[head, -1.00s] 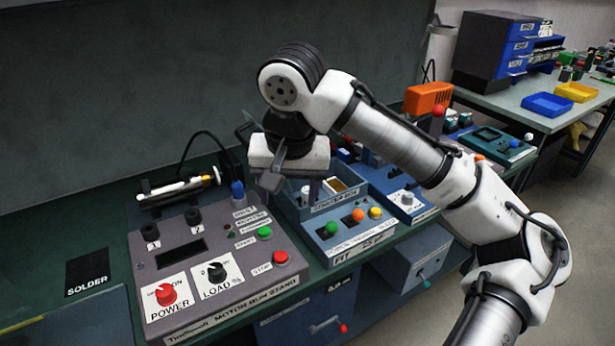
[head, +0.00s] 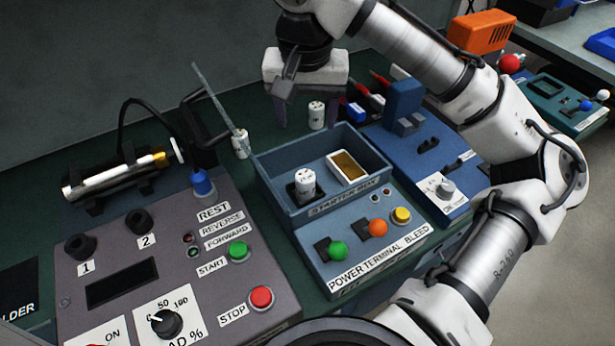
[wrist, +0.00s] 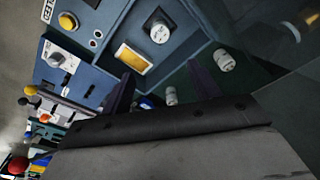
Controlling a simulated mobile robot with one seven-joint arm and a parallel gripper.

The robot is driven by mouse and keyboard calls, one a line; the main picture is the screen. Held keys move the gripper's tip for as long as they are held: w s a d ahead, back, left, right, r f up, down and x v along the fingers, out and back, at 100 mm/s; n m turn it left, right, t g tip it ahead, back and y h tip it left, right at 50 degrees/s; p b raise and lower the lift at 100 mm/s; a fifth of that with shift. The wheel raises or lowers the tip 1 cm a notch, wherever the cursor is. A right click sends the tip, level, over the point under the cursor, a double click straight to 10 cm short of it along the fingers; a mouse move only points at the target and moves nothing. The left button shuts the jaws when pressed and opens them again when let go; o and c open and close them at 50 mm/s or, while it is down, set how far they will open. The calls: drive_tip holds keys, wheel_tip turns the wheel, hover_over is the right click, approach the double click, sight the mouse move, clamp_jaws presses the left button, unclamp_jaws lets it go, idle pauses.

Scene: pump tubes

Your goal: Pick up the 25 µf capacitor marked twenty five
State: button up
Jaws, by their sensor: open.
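Three small white capacitors show in the head view, and their markings are too small to read, so I cannot tell which is the 25 µF one. One capacitor (head: 305,182) stands in a black socket inside the blue starter box (head: 278,200). Another capacitor (head: 240,146) stands behind the box's left corner, and a third capacitor (head: 317,115) stands behind the box. My gripper (head: 311,115) is open and empty, above the bench behind the box, near the third capacitor. In the wrist view my gripper (wrist: 160,80) has that capacitor (wrist: 171,96) low between its fingers, partly hidden.
The starter box's raised clear lid (head: 222,108) stands at its left side. A blue unit (head: 425,150) is right of the box. Screwdrivers (head: 372,90) lie behind it.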

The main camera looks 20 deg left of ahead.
wheel_tip(320, 180, down, 2)
drive_tip(key=b, duration=0.2)
hover_over(305, 176)
drive_tip(key=f, duration=0.8)
drive_tip(key=shift+s+d+f, duration=0.25)
drive_tip(key=shift+f, duration=0.15)
drive_tip(key=shift+w+a+f, duration=0.15)
drive_tip(key=shift+f, duration=1.35)
drive_tip(key=shift+w+a+f, duration=0.1)
drive_tip(key=shift+f, duration=1.4)
drive_tip(key=shift+c, duration=0.3)
drive_tip(key=c, duration=1)
drive_tip(key=shift+r, duration=0.2)
